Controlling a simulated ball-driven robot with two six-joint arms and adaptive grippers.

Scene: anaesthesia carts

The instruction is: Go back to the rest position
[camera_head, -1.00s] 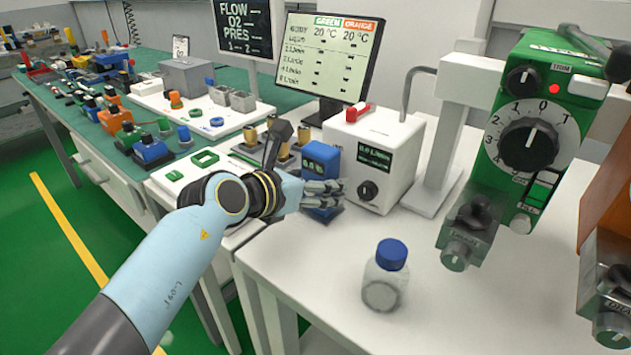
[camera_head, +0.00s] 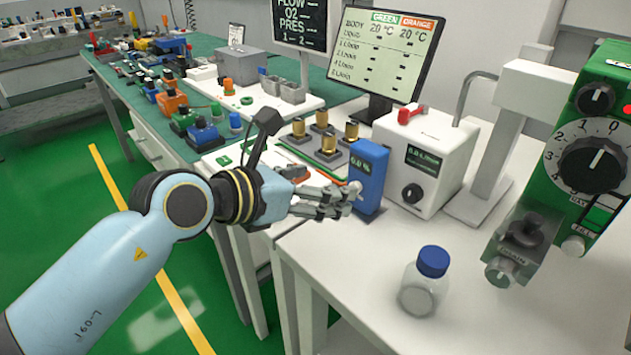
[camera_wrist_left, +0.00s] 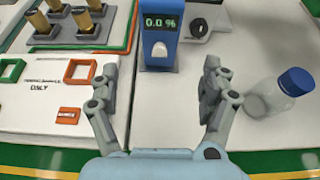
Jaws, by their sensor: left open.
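My left gripper (camera_head: 335,200) reaches in from the left in the head view, over the front of the white table. In the left wrist view, its two fingers (camera_wrist_left: 160,100) are spread wide with nothing between them. The blue meter (camera_head: 367,176), reading 0.0 %, stands upright just beyond the fingertips. It also shows in the left wrist view (camera_wrist_left: 160,48), ahead of the gap between the fingers and apart from them. My right gripper is in neither view.
A blue-capped glass bottle (camera_head: 424,281) stands on the white table (camera_head: 345,262) to the right of the gripper. A white box with a display (camera_head: 425,150) stands behind the meter. A green vaporizer (camera_head: 590,140) is at the right. Brass-topped fittings (camera_head: 328,146) stand behind the gripper.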

